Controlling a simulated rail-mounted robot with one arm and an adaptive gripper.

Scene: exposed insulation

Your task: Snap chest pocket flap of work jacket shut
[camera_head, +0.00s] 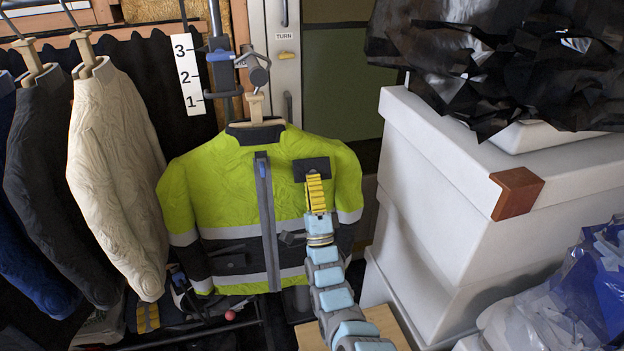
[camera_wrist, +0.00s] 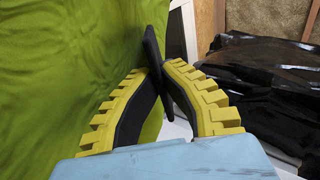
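The work jacket (camera_head: 225,195) is yellow-green with dark panels and pale bands, and hangs upright on a hanger. Its dark chest pocket flap (camera_head: 311,164) is on the right side of the chest. My gripper (camera_head: 314,176) reaches up from below, its yellow fingers over the lower part of the flap. In the wrist view, the ribbed yellow fingers (camera_wrist: 160,73) converge on the thin dark flap (camera_wrist: 153,42), seen edge-on and standing out from the green cloth. Both fingertips appear to touch it. The snap itself is hidden.
Other jackets, one of them cream (camera_head: 110,170), hang at the left. White boxes (camera_head: 435,170) with a brown corner piece (camera_head: 517,192) and black plastic (camera_head: 480,60) crowd the right. A numbered white strip (camera_head: 187,75) stands behind the hanger.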

